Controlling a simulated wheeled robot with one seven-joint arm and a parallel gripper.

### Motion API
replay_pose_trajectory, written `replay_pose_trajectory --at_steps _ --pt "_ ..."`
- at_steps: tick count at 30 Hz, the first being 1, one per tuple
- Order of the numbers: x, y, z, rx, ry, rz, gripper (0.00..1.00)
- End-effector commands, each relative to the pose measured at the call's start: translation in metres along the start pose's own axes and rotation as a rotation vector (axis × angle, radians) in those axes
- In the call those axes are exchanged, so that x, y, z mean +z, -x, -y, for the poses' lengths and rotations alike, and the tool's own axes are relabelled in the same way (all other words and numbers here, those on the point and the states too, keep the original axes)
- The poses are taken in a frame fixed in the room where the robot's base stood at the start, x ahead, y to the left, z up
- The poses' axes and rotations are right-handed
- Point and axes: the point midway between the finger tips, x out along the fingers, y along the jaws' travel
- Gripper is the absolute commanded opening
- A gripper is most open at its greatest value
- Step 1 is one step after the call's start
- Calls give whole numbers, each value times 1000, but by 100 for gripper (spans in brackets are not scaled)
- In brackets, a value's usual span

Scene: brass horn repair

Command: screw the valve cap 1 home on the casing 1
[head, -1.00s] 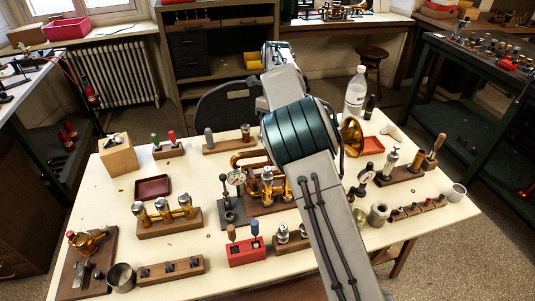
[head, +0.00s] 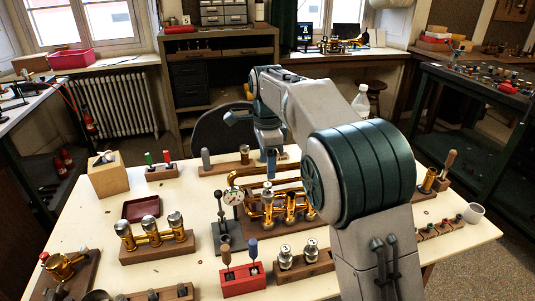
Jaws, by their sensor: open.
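The brass horn (head: 255,222) lies on a wooden block in the middle of the table, with upright valve casings side by side. The left casing (head: 268,205) has a silvery top; the middle casing (head: 290,208) stands beside it, and my arm crowds the right end. Which one is casing 1, and whether valve cap 1 sits on it, I cannot tell. My gripper (head: 271,176) points down just behind and above the left casing's top. It is open, with its fingertips small in the picture; contact with the casing cannot be made out.
A wooden block (head: 303,268) with two silvery pieces and a red tool holder (head: 243,282) are in front. A three-valve brass set (head: 152,238) stands left. A dark red tray (head: 141,207) lies behind it.

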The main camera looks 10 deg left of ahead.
Motion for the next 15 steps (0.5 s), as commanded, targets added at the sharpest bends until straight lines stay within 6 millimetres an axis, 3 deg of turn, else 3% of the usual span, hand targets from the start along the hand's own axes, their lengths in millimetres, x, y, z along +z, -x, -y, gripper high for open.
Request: replay_pose_trajectory --at_steps 6,15 --pt "0 -47 -1 4 -1 0 59" --pt "0 -92 0 3 -1 0 59"
